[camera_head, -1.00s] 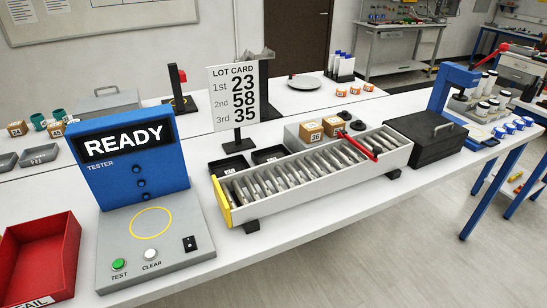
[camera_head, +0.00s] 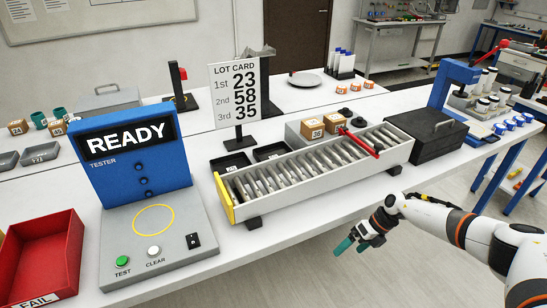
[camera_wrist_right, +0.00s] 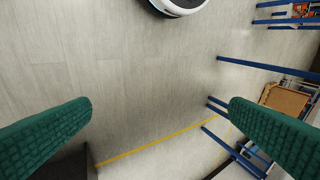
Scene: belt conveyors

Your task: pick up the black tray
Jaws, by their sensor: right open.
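Two small shallow black trays sit on the white table behind the long grey rack, left of the orange-brown boxes: a left one (camera_head: 231,163) and a right one (camera_head: 270,151). The rack partly hides their fronts, and their tags are too small to read. My right gripper (camera_head: 353,246) has come in from the right, in front of the table's front edge, well apart from both trays. Its green fingers are spread and empty in the right wrist view (camera_wrist_right: 160,104), with only floor between them. My left gripper is not in view.
The long rack (camera_head: 240,207) of metal parts stands between my right gripper and the trays. The lot card (camera_head: 235,92) stands behind them. A blue tester (camera_head: 137,165) is at left, a red bin (camera_head: 40,255) beside it, and a black lidded box (camera_head: 425,148) at right.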

